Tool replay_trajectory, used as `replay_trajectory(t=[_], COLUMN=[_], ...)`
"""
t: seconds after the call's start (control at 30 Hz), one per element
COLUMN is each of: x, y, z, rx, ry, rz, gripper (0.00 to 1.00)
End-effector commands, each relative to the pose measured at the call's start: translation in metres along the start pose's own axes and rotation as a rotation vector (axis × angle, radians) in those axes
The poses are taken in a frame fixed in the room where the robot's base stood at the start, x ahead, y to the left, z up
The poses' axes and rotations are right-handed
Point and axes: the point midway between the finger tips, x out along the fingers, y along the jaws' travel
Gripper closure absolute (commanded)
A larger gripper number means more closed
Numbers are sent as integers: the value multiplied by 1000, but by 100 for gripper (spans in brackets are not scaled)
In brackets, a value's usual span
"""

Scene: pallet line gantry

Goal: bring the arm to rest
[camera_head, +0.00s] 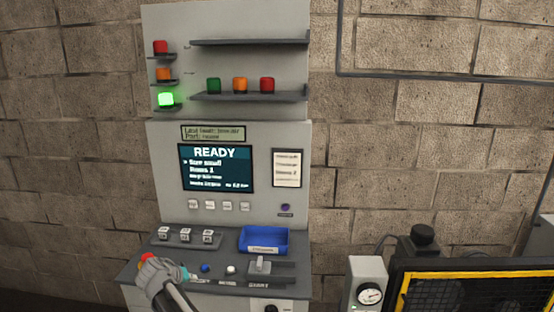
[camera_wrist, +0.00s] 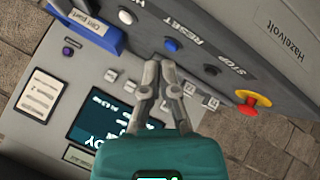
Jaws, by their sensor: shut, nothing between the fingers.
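My gripper (camera_wrist: 158,68) shows in the wrist view with its two grey fingers shut and nothing between them. Its tips appear in front of the console's button panel, near a blue button (camera_wrist: 170,44); I cannot tell the exact gap. In the head view my arm's end (camera_head: 160,278) is low at the left front of the console (camera_head: 225,290), partly covering the button row. A red stop button with a yellow collar (camera_wrist: 253,98) is right of the fingers in the wrist view. The screen (camera_head: 215,168) reads READY.
A gauge box (camera_head: 367,285) and yellow-edged guard (camera_head: 470,270) stand to the right.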

Motion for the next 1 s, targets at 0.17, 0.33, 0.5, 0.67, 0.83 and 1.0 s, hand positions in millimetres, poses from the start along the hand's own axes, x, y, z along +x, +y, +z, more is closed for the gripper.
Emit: replay_trajectory(t=[0.17, 0.33, 0.5, 0.67, 0.83, 1.0], x=[0, 8, 16, 27, 39, 56], y=[0, 14, 30, 50, 76, 117], z=[0, 9, 18, 32, 52, 86], rx=[1, 9, 17, 30, 48, 77], ry=[0, -26, -56, -96, -151, -233], rz=[0, -3, -6, -12, -25, -49], gripper=[100, 100, 100, 100, 100, 100])
